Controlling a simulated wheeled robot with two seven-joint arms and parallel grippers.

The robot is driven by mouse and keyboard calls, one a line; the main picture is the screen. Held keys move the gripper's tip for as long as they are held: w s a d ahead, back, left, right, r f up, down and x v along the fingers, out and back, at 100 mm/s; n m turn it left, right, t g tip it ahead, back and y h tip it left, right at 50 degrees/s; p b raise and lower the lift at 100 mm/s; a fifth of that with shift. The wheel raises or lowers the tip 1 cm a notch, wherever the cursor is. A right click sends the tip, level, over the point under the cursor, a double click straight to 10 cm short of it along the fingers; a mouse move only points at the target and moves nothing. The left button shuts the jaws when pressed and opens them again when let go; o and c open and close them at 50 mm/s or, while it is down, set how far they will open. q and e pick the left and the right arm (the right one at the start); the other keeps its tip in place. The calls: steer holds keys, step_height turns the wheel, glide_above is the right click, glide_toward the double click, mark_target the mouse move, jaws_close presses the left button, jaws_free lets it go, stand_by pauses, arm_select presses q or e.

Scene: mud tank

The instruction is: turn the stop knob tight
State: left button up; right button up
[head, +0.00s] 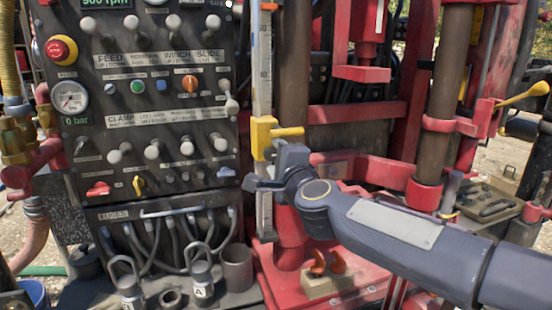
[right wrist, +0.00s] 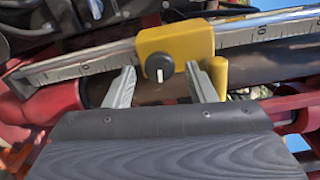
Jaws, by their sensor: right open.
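The stop knob (right wrist: 160,67) is a round black knob with a white pointer mark, on the face of a yellow stop block (right wrist: 176,42). The block sits on a graduated steel rule (right wrist: 90,63). In the head view the yellow block (head: 262,137) is on the upright rule (head: 263,60), and the knob itself cannot be made out there. My right gripper (head: 272,168) is at the rule, just below the block in the picture. In the right wrist view its two fingers (right wrist: 160,74) are spread, one on each side of the knob, with visible gaps. My left gripper does not show.
A control panel (head: 160,60) with several levers and an emergency stop stands to the left. A yellow handle (head: 288,131) sticks out beside the block. Red rig frame (head: 360,113) and a dark vertical pipe (head: 292,60) are close behind. Orange hooks (head: 328,264) lie below.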

steer(key=v, duration=0.7)
steer(key=shift+s, duration=0.25)
steer(key=s+d+f+n+g+h, duration=0.1)
steer(key=s+d+f+n+g, duration=0.4)
steer(key=s+f, duration=0.8)
steer(key=s+d+f+n+g, duration=0.6)
steer(key=s+d+f+n, duration=0.3)
steer(key=s, duration=0.7)
steer(key=d+f+p, duration=0.1)
steer(key=d+f, duration=0.2)
steer(key=f, duration=0.1)
steer(key=shift+d+g+h, duration=0.25)
steer(key=shift+g+h, duration=0.05)
steer(key=shift+h, duration=0.1)
